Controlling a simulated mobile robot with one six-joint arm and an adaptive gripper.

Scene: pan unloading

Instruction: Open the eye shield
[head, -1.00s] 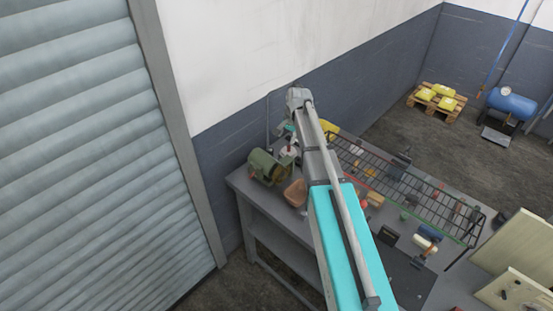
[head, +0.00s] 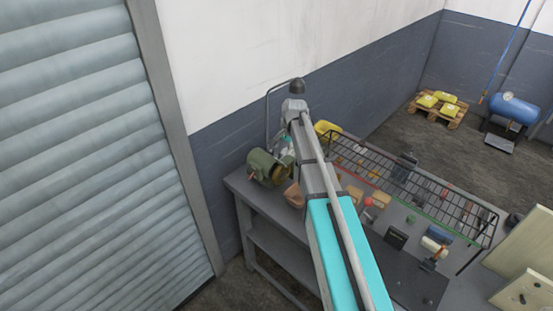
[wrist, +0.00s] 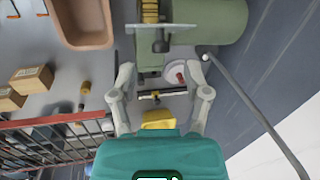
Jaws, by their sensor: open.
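The green bench grinder (head: 265,167) stands on the left end of the workbench. In the wrist view its green body (wrist: 218,20) is at the top, with a ridged yellow-brown wheel. A thin grey plate (wrist: 180,37), which looks like the eye shield, crosses in front of the wheel, with a dark knob below it. My gripper (wrist: 160,68) is open and empty; its two grey fingers are spread and point toward the grinder, with the plate just beyond their tips. I cannot tell whether they touch anything. In the head view my arm hides part of the gripper.
A brown tray (wrist: 85,40) lies beside the grinder. A black wire rack (head: 410,185) with a red edge stands along the bench. A curved grey rod (wrist: 250,105) rises near my gripper, close to the wall.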

